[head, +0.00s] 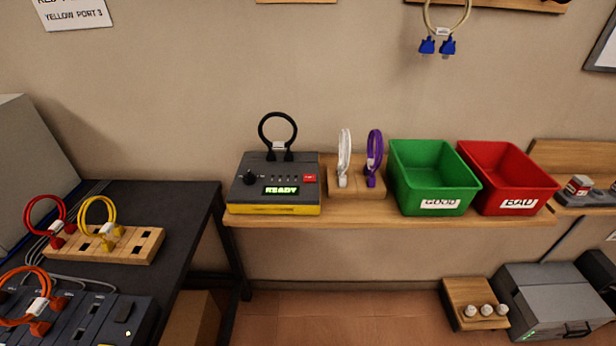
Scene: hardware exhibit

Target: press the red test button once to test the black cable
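The cable tester (247,192) is a dark grey box with a yellow base on the wooden wall shelf, left of centre in the head view. The black cable (262,126) stands as a loop on top of it, with both ends at the tester's top. The red test button (309,178) is on the right of the tester's upper face. The tester's display (281,190) is lit green and reads READY. Neither of my grippers shows in this view.
A wooden block holding a white cable (344,157) and a purple cable (374,158) stands right of the tester. Green GOOD (405,192) and red BAD (541,191) bins follow. A black table (187,203) at left holds red, yellow and orange cables. Space before the shelf is clear.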

